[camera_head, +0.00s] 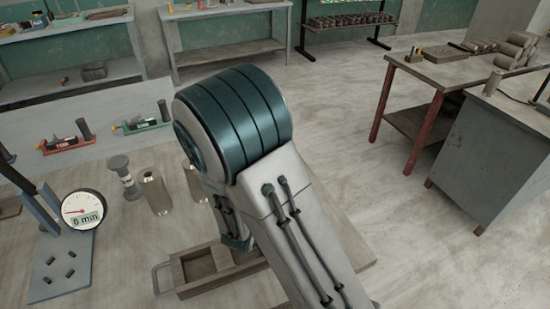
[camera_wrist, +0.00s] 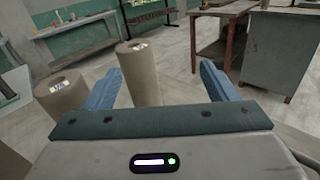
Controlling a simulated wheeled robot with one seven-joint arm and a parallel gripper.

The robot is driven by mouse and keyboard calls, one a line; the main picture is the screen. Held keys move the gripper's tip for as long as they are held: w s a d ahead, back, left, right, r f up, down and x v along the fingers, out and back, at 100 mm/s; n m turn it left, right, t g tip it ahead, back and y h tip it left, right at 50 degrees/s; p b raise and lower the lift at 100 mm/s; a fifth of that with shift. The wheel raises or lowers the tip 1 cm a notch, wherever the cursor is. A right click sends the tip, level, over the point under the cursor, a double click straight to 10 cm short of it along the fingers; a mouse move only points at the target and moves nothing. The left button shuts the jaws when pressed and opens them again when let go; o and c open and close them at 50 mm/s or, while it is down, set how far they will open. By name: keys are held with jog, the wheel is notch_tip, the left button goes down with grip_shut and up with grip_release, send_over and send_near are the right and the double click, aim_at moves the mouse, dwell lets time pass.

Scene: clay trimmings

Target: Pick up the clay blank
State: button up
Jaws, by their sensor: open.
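Two upright tan cylinders, which look like clay blanks, stand on the pale work table. In the head view one cylinder (camera_head: 156,193) stands left of my arm, and the other (camera_head: 194,184) is partly hidden by it. In the wrist view a cylinder (camera_wrist: 138,78) shows between my fingers, nearer the left one, and another (camera_wrist: 66,102) stands outside the left finger. Each has a small bright patch on top. I cannot tell which one is meant.
A wooden tray (camera_head: 182,285) lies at the table's front, partly behind my arm. A dial gauge (camera_head: 83,211) on a stand is at left, with a spool-shaped tool (camera_head: 125,178) near the cylinders. Red (camera_head: 66,142) and green (camera_head: 146,124) tools sit behind. A grey cabinet (camera_head: 494,150) stands right.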

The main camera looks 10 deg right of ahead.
jog(key=w+d+f+n+t+y+p, duration=0.1)
jog(key=w+d+f+n+p, duration=0.1)
jog(key=w, duration=1.1)
jog(key=shift+w+d+f+y+p, duration=0.2)
jog(key=shift+d+y+p, duration=0.2)
jog(key=shift+d, duration=0.25)
jog(key=shift+r, duration=0.1)
jog(key=c, duration=1.5)
